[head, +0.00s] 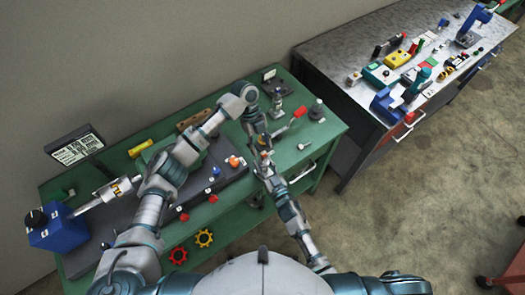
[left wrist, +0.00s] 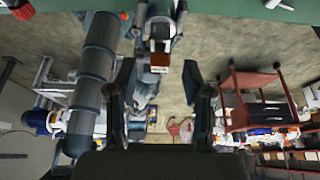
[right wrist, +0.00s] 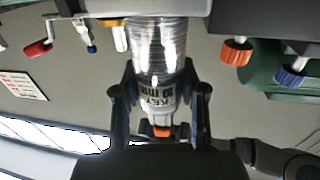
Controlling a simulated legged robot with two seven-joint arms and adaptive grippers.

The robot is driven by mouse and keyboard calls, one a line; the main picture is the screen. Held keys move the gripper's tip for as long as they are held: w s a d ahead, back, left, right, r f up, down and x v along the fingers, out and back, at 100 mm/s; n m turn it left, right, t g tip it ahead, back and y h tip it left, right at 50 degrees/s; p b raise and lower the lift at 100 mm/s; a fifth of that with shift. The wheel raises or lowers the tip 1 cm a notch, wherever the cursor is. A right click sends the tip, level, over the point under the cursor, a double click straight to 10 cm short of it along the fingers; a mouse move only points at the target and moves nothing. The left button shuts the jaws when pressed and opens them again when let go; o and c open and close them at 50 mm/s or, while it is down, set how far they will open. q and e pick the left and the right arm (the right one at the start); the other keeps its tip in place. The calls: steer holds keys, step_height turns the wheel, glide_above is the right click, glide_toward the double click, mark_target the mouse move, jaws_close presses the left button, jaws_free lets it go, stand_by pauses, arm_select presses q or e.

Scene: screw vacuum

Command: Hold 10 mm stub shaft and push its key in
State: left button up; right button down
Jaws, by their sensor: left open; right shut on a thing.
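The 10 mm stub shaft (right wrist: 160,60) is a shiny silver cylinder with dark lettering in the right wrist view. A small orange-red piece (right wrist: 162,131), which looks like its key, shows at its near end. My right gripper (right wrist: 160,85) is shut on the shaft, one finger on each side. My left gripper (left wrist: 157,75) is open and empty. Beyond its fingers, the left wrist view shows a brown block with a pale lower edge (left wrist: 160,58) at my right arm; I cannot tell which part it is. In the head view my grippers (head: 262,150) are close together, and the shaft is mostly hidden.
The green bench (head: 315,130) carries a dark mat with several small coloured parts, a blue device (head: 62,230) and a sign (head: 75,147). A red-handled tool (head: 298,112) lies near the grippers. A grey bench (head: 340,62) with more tools stands at right.

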steer(key=shift+f, duration=0.1)
arm_select(q)
steer(key=v, duration=0.8)
steer(key=shift+r, duration=0.25)
steer(key=shift+w, duration=0.1)
arm_select(e)
steer(key=c, duration=0.6)
jaws_free()
steer(key=shift+o, duration=0.2)
steer(key=shift+d, duration=0.1)
